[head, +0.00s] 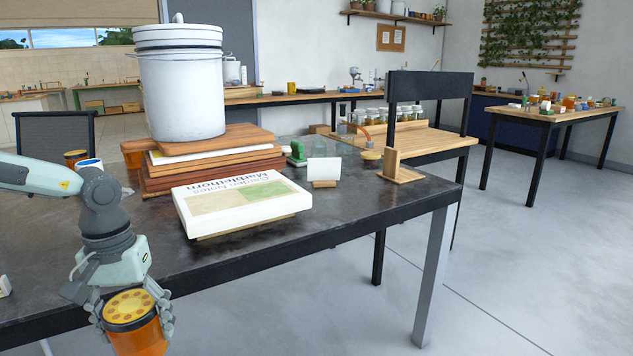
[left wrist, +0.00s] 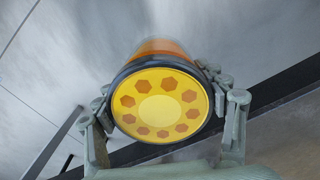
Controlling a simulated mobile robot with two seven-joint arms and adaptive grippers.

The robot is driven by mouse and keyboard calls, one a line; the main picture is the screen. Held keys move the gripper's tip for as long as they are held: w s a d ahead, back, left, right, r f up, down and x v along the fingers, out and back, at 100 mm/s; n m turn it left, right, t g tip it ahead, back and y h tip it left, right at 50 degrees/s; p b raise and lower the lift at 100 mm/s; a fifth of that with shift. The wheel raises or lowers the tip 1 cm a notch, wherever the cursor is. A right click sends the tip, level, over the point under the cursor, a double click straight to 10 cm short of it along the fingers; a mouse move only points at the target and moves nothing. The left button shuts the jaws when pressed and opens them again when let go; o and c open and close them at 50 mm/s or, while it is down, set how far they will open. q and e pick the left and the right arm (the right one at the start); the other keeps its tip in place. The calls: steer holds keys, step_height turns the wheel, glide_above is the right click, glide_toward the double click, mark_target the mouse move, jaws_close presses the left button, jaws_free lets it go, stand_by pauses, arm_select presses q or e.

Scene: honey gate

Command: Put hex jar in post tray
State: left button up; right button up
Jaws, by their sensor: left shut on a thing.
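The hex jar (head: 137,330) is an orange jar with a black rim and a yellow lid marked with orange hexagons. My left gripper (head: 133,318) is shut around its sides and holds it in front of the dark table's near edge. In the left wrist view the lid of the hex jar (left wrist: 160,104) faces the camera, with the left gripper's fingers (left wrist: 165,105) on both sides. A small wooden tray with an upright post (head: 400,172), which looks like the post tray, sits at the table's right end. My right gripper is not in view.
On the dark table (head: 350,215), a white book (head: 243,200) lies near the front. Behind it, a white lidded bucket (head: 182,85) stands on stacked boards and books (head: 215,165).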

arm_select(q)
steer(key=s+a+r+n, duration=0.2)
steer(key=a, duration=0.5)
steer(key=s+a+r+n, duration=0.1)
steer(key=a, duration=0.6)
steer(key=s+a+f+n, duration=0.2)
steer(key=s+a+f, duration=0.2)
steer(key=s+f, duration=0.15)
steer(key=w+d+f+m, duration=0.2)
steer(key=w+d, duration=0.1)
steer(key=d, duration=0.8)
steer(key=w+d+f+m, duration=0.2)
steer(key=d+m, duration=0.1)
steer(key=d, duration=0.8)
steer(key=w+d+r+m+p, duration=0.1)
steer(key=w+d+r+p, duration=0.1)
steer(key=d+r, duration=0.3)
steer(key=shift+d+r+m, duration=0.15)
steer(key=shift+d+m, duration=0.25)
steer(key=shift+d, duration=0.15)
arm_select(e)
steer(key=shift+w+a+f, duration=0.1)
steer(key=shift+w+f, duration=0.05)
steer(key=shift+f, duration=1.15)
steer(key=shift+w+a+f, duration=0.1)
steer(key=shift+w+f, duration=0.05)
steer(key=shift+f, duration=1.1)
